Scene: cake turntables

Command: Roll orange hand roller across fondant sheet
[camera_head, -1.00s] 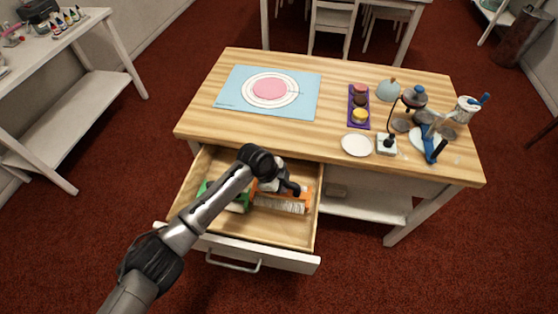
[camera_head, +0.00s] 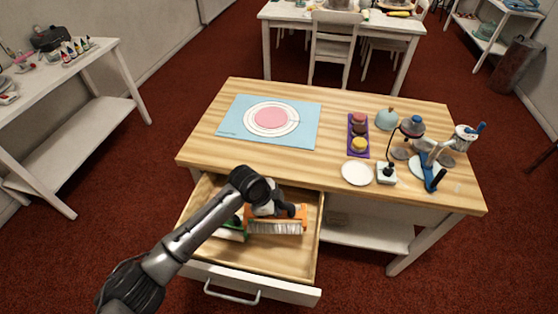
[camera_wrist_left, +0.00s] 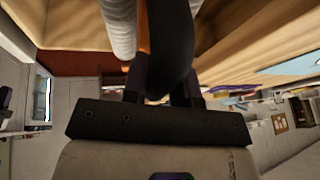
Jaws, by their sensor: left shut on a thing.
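The orange hand roller (camera_head: 277,228), with a pale cylinder, is in the open drawer (camera_head: 265,261) below the worktop. My left gripper (camera_head: 284,208) is shut on its dark handle. In the left wrist view the left gripper (camera_wrist_left: 167,88) has the dark curved handle (camera_wrist_left: 168,45) between its fingers, with the pale cylinder (camera_wrist_left: 119,27) beyond. The pink fondant sheet (camera_head: 271,118) lies flat in the white rings of a blue mat (camera_head: 232,129) on the worktop. My right gripper is not in view.
A green tool (camera_head: 231,233) lies beside the roller, partly behind my arm. A purple tray (camera_head: 352,151), a white plate (camera_head: 357,173) and several tools stand on the right of the worktop (camera_head: 330,105). The worktop's front left is clear.

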